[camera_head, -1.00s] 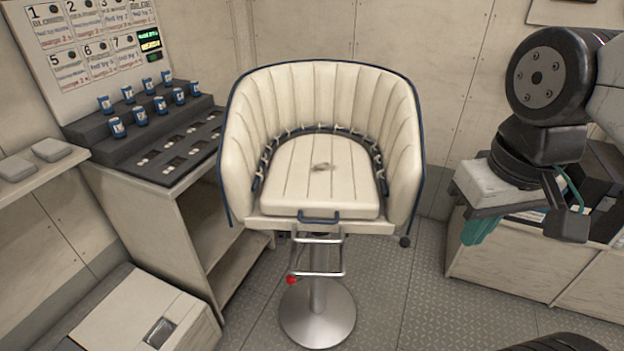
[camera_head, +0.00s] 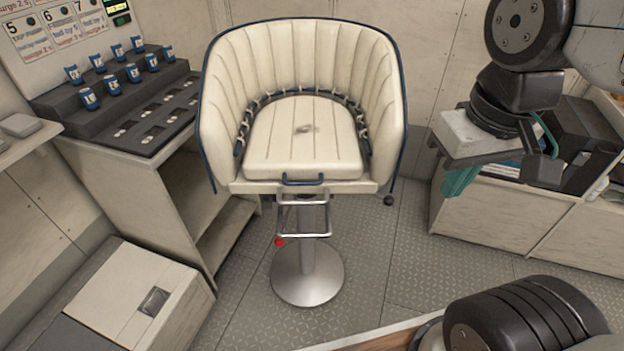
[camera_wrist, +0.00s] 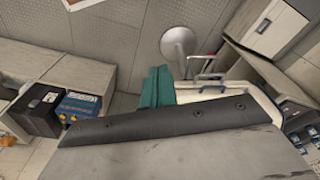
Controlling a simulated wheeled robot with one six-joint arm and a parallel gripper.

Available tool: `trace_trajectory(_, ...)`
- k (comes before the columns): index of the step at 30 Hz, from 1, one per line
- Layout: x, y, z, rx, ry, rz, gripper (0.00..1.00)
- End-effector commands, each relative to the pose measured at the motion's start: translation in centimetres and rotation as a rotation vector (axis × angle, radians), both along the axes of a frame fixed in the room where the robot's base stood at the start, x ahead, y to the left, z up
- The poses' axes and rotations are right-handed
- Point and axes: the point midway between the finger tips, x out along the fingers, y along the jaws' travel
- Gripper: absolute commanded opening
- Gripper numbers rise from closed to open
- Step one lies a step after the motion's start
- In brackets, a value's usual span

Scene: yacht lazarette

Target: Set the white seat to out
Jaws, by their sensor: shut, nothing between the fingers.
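The white seat (camera_head: 303,140) is a cream padded tub chair with dark blue piping, facing me on a round metal pedestal. A blue handle (camera_head: 303,181) is at its front edge, a dark knob (camera_head: 388,200) at its right underside, and a red knob (camera_head: 279,242) by the footrest. My gripper (camera_head: 460,180), with teal fingers, is shut and empty to the right of the seat, apart from it. In the wrist view the teal fingers (camera_wrist: 155,88) show in front of the pale seat edge and the blue handle (camera_wrist: 208,90); much of the seat is hidden there.
A bench with a stepped dark rack of blue cans (camera_head: 132,72) stands at left. A white box (camera_head: 135,300) is at lower left. A low cabinet (camera_head: 480,215) is behind my gripper at right. The patterned floor (camera_head: 400,265) between seat and cabinet is clear.

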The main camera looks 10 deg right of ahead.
Motion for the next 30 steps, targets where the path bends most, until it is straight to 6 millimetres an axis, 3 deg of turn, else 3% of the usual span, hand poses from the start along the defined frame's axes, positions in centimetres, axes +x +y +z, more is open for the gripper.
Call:
trace_trajectory(8, 0.0, 0.0, 0.0, 0.0, 0.0, 0.0, 0.0)
trace_trajectory(9, 0.0, 0.0, 0.0, 0.0, 0.0, 0.0, 0.03)
trace_trajectory(12, 0.0, 0.2, 0.0, 0.001, 0.0, 0.012, 0.31)
trace_trajectory(14, 0.1, 0.7, -0.3, 0.0, 0.017, 0.036, 0.34)
trace_trajectory(20, 1.4, 3.5, -3.4, -0.031, 0.187, 0.187, 0.34)
trace_trajectory(30, 4.5, 6.2, -9.6, -0.361, 0.479, 0.459, 0.34)
